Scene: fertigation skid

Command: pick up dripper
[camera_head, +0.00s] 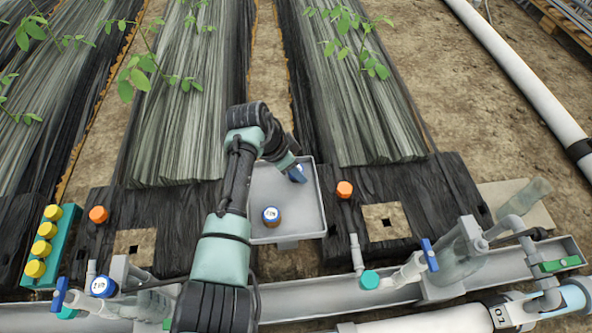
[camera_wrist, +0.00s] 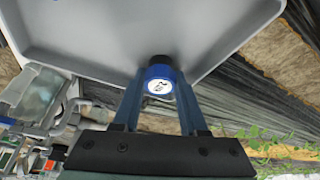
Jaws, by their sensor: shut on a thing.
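My gripper (camera_wrist: 160,80) is shut on a small round dripper (camera_wrist: 160,82) with a blue rim, a white marked face and a dark end. In the wrist view the dripper sits between the two blue fingertips, in front of the grey tray (camera_wrist: 95,50). In the head view my gripper (camera_head: 298,174) is over the upper right of the grey tray (camera_head: 310,228), and the held dripper is mostly hidden there. I cannot tell whether it touches the tray. A second dripper (camera_head: 271,215), blue-rimmed with a white top and brownish body, stands in the tray's lower part.
Another blue-and-white round part (camera_head: 103,286) is at the left pipework. An orange cap (camera_head: 344,189) stands right of the tray, another (camera_head: 98,214) at left. A rack of yellow caps (camera_head: 41,248) is far left. Pipes and blue-handled valves (camera_head: 429,255) line the front.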

